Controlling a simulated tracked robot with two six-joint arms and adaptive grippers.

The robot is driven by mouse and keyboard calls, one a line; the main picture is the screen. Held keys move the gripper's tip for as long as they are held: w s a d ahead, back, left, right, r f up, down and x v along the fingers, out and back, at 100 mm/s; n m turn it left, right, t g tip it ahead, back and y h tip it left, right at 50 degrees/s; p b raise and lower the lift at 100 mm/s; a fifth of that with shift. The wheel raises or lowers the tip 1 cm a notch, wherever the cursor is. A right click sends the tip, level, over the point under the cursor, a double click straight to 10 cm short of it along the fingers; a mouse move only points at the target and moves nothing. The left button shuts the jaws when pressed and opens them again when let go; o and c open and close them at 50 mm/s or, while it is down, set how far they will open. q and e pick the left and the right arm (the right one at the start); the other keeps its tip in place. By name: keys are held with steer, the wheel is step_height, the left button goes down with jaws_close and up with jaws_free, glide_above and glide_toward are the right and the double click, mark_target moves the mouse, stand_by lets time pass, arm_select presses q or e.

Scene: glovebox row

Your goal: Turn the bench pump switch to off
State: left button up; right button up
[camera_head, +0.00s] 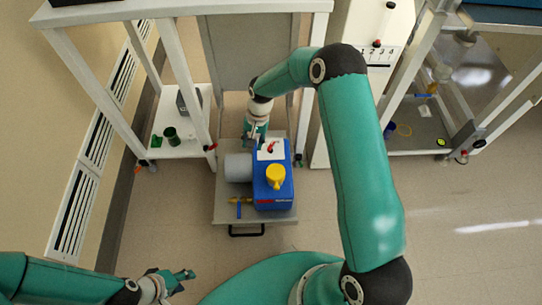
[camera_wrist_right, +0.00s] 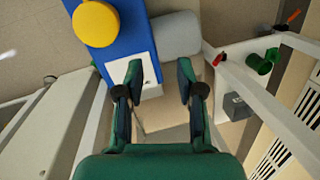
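The bench pump (camera_head: 287,190) is a blue box with a yellow cap (camera_head: 275,174) and a grey motor cylinder (camera_head: 238,168). A white plate with a red switch (camera_head: 271,147) sits at its far end. My right gripper (camera_head: 256,137) is just beyond this plate, reaching down towards it. In the right wrist view its fingers (camera_wrist_right: 158,72) are apart, with nothing held between them. One finger overlaps the white switch plate (camera_wrist_right: 150,91); the red switch is hidden there, and I cannot tell contact. My left gripper (camera_head: 182,281) is open and empty at the lower left, away from the pump.
The pump stands on a low grey cart (camera_head: 228,211) with a black handle. A white frame shelf (camera_head: 178,150) with a green cup (camera_head: 171,135) is to the left. A white-framed bench (camera_head: 415,140) is to the right. Floor is clear at lower right.

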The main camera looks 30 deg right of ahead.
mark_target(271, 144)
steer(key=w+d+r+m+h+b, duration=0.15)
steer(key=w+d+m+b, duration=0.3)
steer(key=d, duration=0.55)
steer(key=shift+h, duration=0.25)
step_height(271, 144, down, 16)
steer(key=b, duration=0.4)
steer(key=shift+d+f, duration=0.1)
steer(key=shift+f, duration=0.1)
arm_select(q)
step_height(271, 144, down, 11)
arm_select(e)
jaws_close()
